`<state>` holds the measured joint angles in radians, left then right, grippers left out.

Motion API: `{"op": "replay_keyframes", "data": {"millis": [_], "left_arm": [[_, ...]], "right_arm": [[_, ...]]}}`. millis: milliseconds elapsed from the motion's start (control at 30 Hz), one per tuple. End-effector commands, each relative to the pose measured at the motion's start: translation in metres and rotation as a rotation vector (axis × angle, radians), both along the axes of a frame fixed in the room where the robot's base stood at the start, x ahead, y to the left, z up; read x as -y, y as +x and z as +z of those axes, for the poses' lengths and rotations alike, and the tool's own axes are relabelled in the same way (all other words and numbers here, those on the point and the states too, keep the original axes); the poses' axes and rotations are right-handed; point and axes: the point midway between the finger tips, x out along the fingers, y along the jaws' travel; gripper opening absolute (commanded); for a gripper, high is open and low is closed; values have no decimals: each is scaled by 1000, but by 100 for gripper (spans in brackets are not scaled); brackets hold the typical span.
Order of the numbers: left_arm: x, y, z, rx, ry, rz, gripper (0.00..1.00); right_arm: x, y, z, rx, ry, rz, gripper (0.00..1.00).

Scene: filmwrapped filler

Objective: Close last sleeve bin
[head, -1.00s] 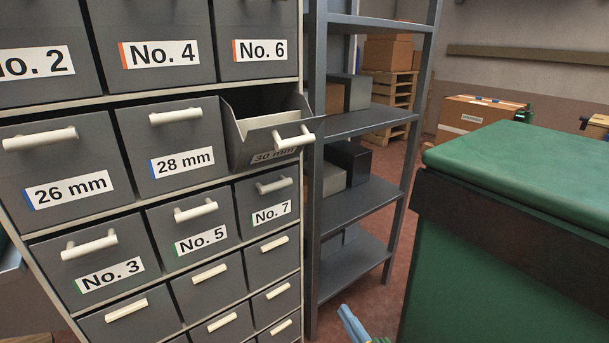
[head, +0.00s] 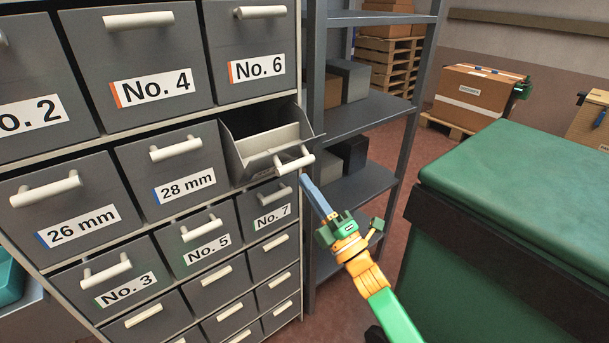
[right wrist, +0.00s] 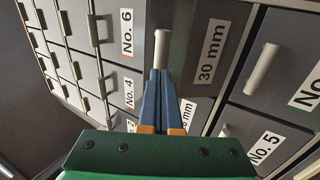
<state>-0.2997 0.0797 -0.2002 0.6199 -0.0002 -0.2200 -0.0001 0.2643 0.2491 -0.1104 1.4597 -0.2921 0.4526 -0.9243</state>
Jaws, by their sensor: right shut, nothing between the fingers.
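The grey 30 mm bin (head: 266,140) is pulled out of the cabinet and tilted forward, its open top showing. Its white handle (head: 294,159) is at its front. My right gripper (head: 304,178) is shut and empty, its blue fingertips just below and in front of that handle. In the right wrist view, the shut fingers (right wrist: 160,72) point at the end of the handle (right wrist: 162,48), beside the 30 mm label (right wrist: 208,52). I cannot tell whether they touch. My left gripper is out of view.
The neighbouring bins, such as 28 mm (head: 165,170) and No. 7 (head: 266,208), sit flush in the cabinet. A grey shelf rack (head: 365,112) stands right of it. A green-topped block (head: 520,180) fills the right side. Cardboard boxes (head: 475,92) stand behind.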

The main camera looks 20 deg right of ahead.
Motion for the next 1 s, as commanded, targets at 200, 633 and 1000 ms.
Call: {"op": "replay_keyframes", "data": {"millis": [200, 633, 1000], "left_arm": [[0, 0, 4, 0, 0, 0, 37], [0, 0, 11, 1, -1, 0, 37], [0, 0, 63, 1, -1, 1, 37]], "right_arm": [[-5, 13, 7, -1, 2, 0, 0], [-5, 14, 12, -14, -3, 0, 0], [-9, 27, 51, -116, -40, 0, 0]]}}
